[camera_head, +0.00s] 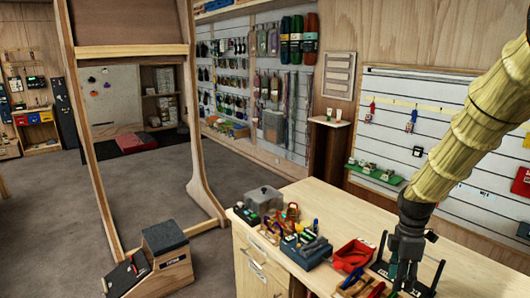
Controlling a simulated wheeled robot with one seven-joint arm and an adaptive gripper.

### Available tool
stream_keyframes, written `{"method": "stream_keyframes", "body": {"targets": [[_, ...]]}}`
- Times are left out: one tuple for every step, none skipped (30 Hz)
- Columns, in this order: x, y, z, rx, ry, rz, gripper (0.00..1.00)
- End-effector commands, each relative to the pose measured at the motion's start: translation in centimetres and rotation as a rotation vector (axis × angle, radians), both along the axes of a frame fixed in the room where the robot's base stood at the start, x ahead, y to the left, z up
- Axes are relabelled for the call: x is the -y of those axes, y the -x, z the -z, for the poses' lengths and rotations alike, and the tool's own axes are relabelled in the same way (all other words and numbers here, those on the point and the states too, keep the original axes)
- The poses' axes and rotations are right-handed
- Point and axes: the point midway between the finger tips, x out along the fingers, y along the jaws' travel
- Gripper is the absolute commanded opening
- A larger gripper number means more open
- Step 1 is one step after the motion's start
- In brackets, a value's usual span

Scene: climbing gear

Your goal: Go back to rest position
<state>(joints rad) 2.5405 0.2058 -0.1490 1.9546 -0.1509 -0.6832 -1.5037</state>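My gripper (403,278) hangs at the lower right, low over the wooden workbench (455,262), with my yellow-sleeved arm reaching down to it from the upper right. Its fingers are small and dark and overlap dark gear behind them. I cannot tell whether they are open or shut, or whether they hold anything. A black stand-like frame (436,275) shows around the gripper's lower end. I cannot tell whether they touch.
A red tray (354,255), a dark toolbox (305,250) and a grey case (262,199) crowd the bench left of my gripper. Bare bench top lies to the far right. A slatted wall (440,130) with a green shelf (375,172) stands behind. Open floor (60,215) lies left.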

Motion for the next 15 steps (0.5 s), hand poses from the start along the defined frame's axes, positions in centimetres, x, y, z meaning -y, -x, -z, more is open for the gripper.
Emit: {"method": "stream_keyframes", "body": {"targets": [[-0.3, 0.1, 1.0, -0.004, 0.002, 0.014, 0.34], [-0.4, 0.1, 1.5, -0.004, 0.003, 0.024, 0.34], [-0.7, 0.1, 2.3, -0.004, 0.005, 0.041, 0.34], [-0.9, 0.1, 2.9, -0.004, 0.007, 0.052, 0.34], [-1.1, 0.2, 3.4, -0.004, 0.008, 0.064, 0.34], [-1.4, 0.3, 4.3, -0.003, 0.011, 0.082, 0.34], [-1.5, 0.5, 5.0, -0.004, 0.012, 0.096, 0.34], [-1.7, 0.6, 5.6, -0.002, 0.014, 0.11, 0.34], [-2.0, 0.9, 6.5, -0.001, 0.017, 0.132, 0.34], [-2.2, 1.1, 7.2, 0.0, 0.02, 0.149, 0.34], [-2.4, 1.4, 8.0, 0.001, 0.022, 0.168, 0.34], [-2.7, 1.9, 9.0, 0.003, 0.025, 0.194, 0.34], [-2.9, 2.3, 9.9, 0.005, 0.028, 0.217, 0.34], [-3.2, 2.8, 10.8, 0.008, 0.03, 0.241, 0.34], [-3.7, 3.6, 12.1, 0.01, 0.034, 0.277, 0.34]]}}
